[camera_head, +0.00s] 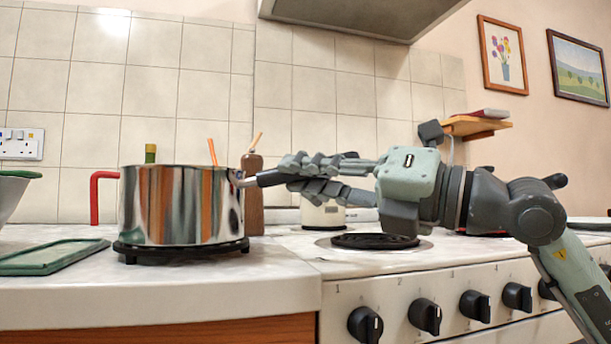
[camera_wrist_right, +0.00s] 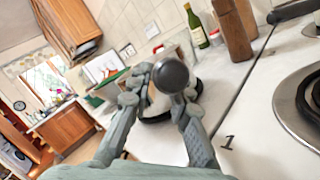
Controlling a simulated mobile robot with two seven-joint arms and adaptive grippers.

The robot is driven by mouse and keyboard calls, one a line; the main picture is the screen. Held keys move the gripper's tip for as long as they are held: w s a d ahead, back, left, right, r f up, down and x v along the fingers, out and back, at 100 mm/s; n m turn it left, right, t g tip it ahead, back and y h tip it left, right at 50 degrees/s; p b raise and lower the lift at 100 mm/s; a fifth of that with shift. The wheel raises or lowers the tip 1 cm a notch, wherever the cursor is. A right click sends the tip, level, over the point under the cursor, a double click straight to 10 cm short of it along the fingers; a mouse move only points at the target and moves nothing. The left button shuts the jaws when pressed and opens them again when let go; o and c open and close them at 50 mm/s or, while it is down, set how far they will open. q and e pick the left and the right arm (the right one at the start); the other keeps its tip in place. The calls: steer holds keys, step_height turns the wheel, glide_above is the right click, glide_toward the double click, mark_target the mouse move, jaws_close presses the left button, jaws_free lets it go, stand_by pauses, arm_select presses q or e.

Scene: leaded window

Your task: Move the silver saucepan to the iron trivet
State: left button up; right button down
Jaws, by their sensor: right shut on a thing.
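The silver saucepan (camera_head: 180,205) is upright over the black iron trivet (camera_head: 180,252) on the worktop, left of the cooker. Its base looks to be on the trivet, though a very small gap cannot be ruled out. The trivet's rim shows below the pan. My right gripper (camera_head: 285,172) is shut on the saucepan's dark handle (camera_head: 270,178), which points right. In the right wrist view the handle's round end (camera_wrist_right: 171,75) sits between the two fingers and hides much of the pan. My left gripper is in neither view.
A green tray (camera_head: 50,257) lies left of the trivet. A brown pepper mill (camera_head: 253,195) and a green bottle (camera_head: 150,152) stand behind the pan. A red handle-like piece (camera_head: 94,195) shows at its left. The cooker's black hotplate (camera_head: 375,241) is bare.

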stand_by(0.3)
steer(key=c, duration=1.3)
jaws_free()
steer(key=shift+f, duration=0.15)
steer(key=v, duration=1.2)
